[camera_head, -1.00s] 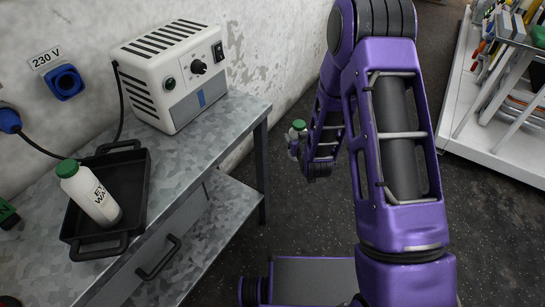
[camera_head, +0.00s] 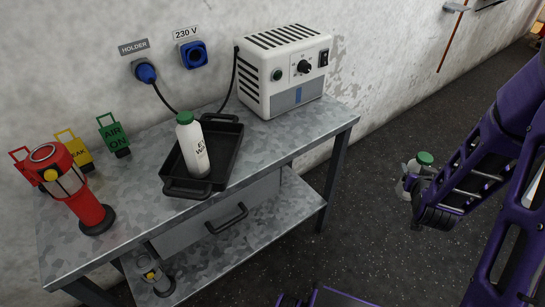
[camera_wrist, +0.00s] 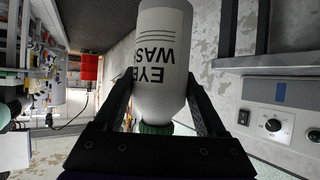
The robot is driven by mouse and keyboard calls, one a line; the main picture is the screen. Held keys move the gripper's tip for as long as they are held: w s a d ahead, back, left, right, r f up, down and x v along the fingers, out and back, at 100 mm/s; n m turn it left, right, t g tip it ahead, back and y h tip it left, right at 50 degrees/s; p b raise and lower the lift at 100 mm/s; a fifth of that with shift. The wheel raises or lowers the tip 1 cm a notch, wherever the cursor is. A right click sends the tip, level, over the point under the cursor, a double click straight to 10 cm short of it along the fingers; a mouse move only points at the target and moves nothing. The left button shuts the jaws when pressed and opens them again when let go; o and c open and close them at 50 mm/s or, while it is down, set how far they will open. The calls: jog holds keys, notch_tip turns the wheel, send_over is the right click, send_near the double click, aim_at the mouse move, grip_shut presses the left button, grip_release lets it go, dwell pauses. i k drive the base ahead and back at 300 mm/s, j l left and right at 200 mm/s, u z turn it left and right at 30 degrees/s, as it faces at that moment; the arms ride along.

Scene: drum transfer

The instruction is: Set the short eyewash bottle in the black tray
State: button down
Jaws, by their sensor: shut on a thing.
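My gripper (camera_wrist: 158,88) is shut on a white eyewash bottle (camera_wrist: 160,45) with black lettering and a green cap. In the wrist view the bottle fills the space between the fingers, its lettering upside down and its cap toward the palm. In the head view this held bottle (camera_head: 424,158) shows at the right, partly hidden by my gripper (camera_head: 408,186), out past the bench's right end. The black tray (camera_head: 228,150) lies on the bench. Another white eyewash bottle (camera_head: 193,148) with a green cap stands upright in it, toward its left side.
The grey metal bench (camera_head: 285,140) carries a white power unit (camera_head: 285,75) right of the tray. A blue plug (camera_head: 145,72) hangs on the wall behind.

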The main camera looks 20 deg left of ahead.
aim_at(212, 144)
jog(key=k+j+u, duration=0.1)
jog(key=k+u, duration=0.35)
jog(key=u, duration=1.15)
jog(key=l+u, duration=0.4)
jog(key=l, duration=0.15)
